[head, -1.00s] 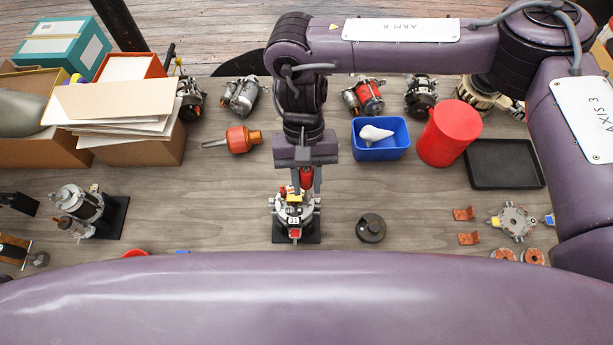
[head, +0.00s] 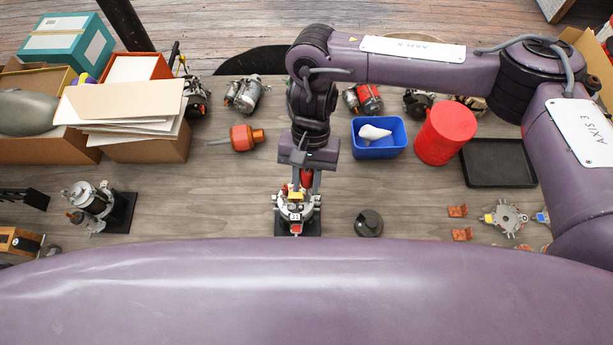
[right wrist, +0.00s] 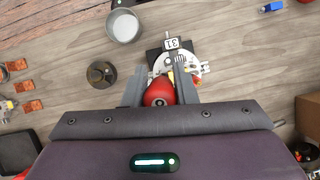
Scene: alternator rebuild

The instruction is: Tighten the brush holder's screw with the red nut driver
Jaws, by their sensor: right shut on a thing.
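My right gripper (head: 306,182) points down over the alternator assembly in the middle of the bench. It is shut on the red nut driver (right wrist: 160,92), whose handle sits between the two fingers in the right wrist view. The alternator (head: 297,212) stands on a black base (head: 312,228) and carries a tag marked 31 (right wrist: 171,43). A yellow part (head: 295,196) lies on its top, next to the driver; I cannot tell whether it is the brush holder. The driver's tip and the screw are hidden, so contact cannot be told. My left gripper is not in view.
A dark round part (head: 369,222) lies right of the base. Behind are a blue bin (head: 379,147), a red cylinder (head: 445,134) and a black tray (head: 498,163). An orange-handled tool (head: 243,138) lies left of my arm. Another unit (head: 90,199) stands at left.

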